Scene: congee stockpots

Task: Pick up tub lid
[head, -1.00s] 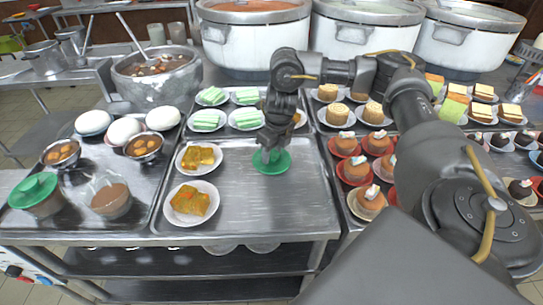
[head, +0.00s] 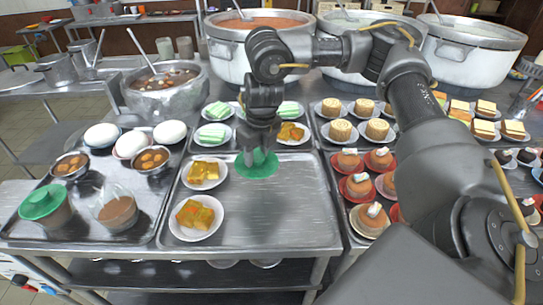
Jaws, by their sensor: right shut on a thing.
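The green tub lid (head: 257,166) is a flat round disc with a raised middle, at the back part of the middle metal tray (head: 285,208). My right gripper (head: 250,158) points down over it and is shut on its raised middle. I cannot tell whether the lid touches the tray. A tub of brown food (head: 118,212) stands uncovered on the left tray. Beside it, another tub wears a green lid (head: 42,201). My left gripper is not in view.
Plates of yellow cake (head: 195,218) stand left of the lid. Plates of green cake (head: 213,135) stand behind it. Large stockpots (head: 263,30) stand at the back. The middle tray's front right is clear.

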